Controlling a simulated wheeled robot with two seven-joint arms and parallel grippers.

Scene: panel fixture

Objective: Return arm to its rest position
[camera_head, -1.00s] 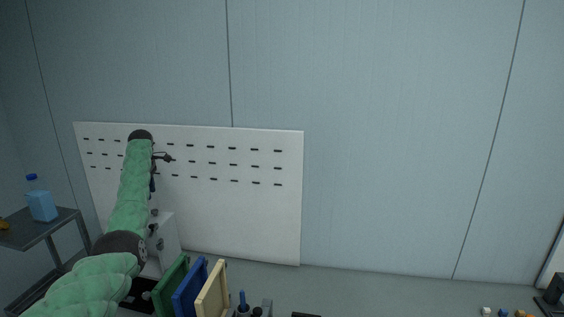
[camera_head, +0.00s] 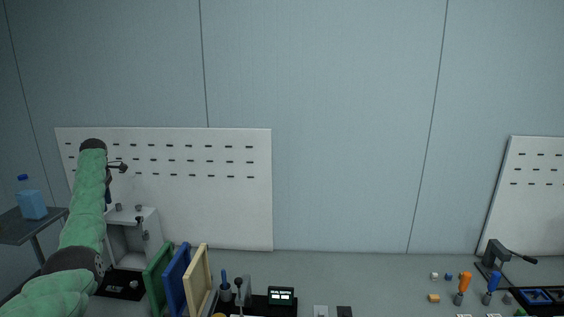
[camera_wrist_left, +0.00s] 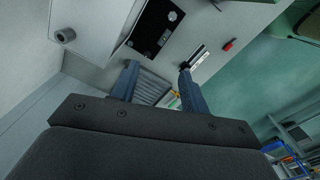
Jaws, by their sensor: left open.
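My left arm (camera_head: 82,215) is green and padded and rises at the left of the head view, in front of a white slotted panel. Its gripper (camera_head: 108,193) is small and dark there, partly hidden by the arm, above or near a white box (camera_head: 146,240). In the left wrist view the two blue-grey fingers (camera_wrist_left: 158,88) stand apart with nothing between them. Beyond them are pale surfaces, a black plate (camera_wrist_left: 152,28) and a small red part. My right gripper is not in view.
A blue bottle (camera_head: 32,204) stands on a grey side table (camera_head: 14,231) at the left. Green, blue and cream panels (camera_head: 197,285) stand upright near the arm. The bench middle is fairly clear.

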